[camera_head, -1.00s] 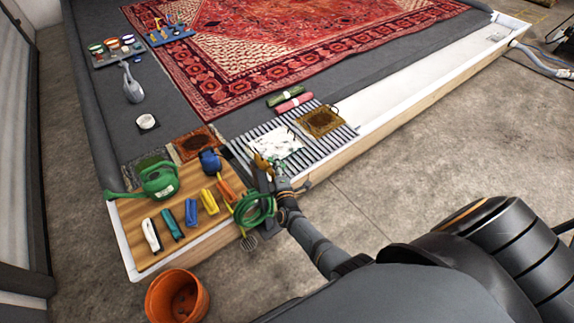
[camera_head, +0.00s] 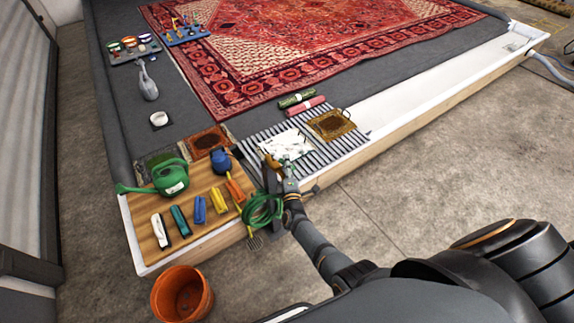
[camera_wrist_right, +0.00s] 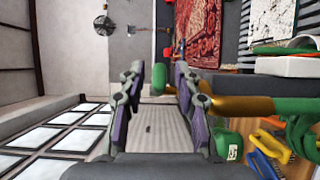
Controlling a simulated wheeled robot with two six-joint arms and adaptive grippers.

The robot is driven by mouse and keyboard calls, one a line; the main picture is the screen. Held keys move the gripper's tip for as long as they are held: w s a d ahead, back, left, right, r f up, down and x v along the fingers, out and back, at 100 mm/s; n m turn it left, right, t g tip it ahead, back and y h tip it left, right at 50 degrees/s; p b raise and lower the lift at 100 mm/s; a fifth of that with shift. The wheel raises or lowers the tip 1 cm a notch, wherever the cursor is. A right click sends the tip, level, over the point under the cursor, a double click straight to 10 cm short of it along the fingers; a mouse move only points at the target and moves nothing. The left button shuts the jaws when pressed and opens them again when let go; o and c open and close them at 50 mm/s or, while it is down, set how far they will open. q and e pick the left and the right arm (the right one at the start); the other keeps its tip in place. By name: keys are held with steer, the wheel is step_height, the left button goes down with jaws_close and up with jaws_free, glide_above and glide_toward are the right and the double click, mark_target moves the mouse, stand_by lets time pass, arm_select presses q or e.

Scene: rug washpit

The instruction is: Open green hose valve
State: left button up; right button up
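The brass tap (camera_wrist_right: 240,106) crosses from the right in the right wrist view, ending in a green hose fitting (camera_wrist_right: 294,108). A small green handle (camera_wrist_right: 158,78) shows between the fingers of my right gripper (camera_wrist_right: 165,76). The fingers are apart; I cannot tell whether either touches the handle. In the head view my right gripper (camera_head: 286,165) is at the brass tap (camera_head: 271,162), above the green coiled hose (camera_head: 262,210) at the pit's front edge. The gripper partly hides the valve there. My left gripper is not in view.
A wooden board (camera_head: 187,231) left of the hose holds a green watering can (camera_head: 168,180) and several coloured brushes. A fork (camera_head: 254,240) hangs close to the hose. An orange bucket (camera_head: 182,294) stands on the floor. A slatted grate (camera_head: 350,138) lies behind the gripper.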

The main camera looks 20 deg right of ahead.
steer(key=v, duration=0.7)
steer(key=shift+s, duration=0.25)
steer(key=shift+a, duration=0.1)
steer(key=s+f+m+g+y, duration=0.2)
steer(key=s+f+m+g, duration=0.15)
steer(key=s+f, duration=0.6)
steer(key=s+f+m+g+y, duration=0.2)
steer(key=s+f+g+y, duration=0.3)
steer(key=f, duration=0.8)
steer(key=s+d+f+m+g+h, duration=0.1)
steer(key=s+d+f+m+g, duration=0.1)
steer(key=s, duration=0.7)
steer(key=s+d+f+m+g+h, duration=0.1)
steer(key=s+d+f+m+g, duration=0.2)
steer(key=s, duration=0.7)
steer(key=s+d+f+m+g, duration=0.2)
steer(key=s+f+m, duration=0.2)
steer(key=s, duration=0.5)
step_height(320, 180, down, 2)
steer(key=shift+s+d+f+g+h, duration=0.15)
steer(key=shift+s+d+g+h, duration=0.1)
steer(key=shift+g+h, duration=0.15)
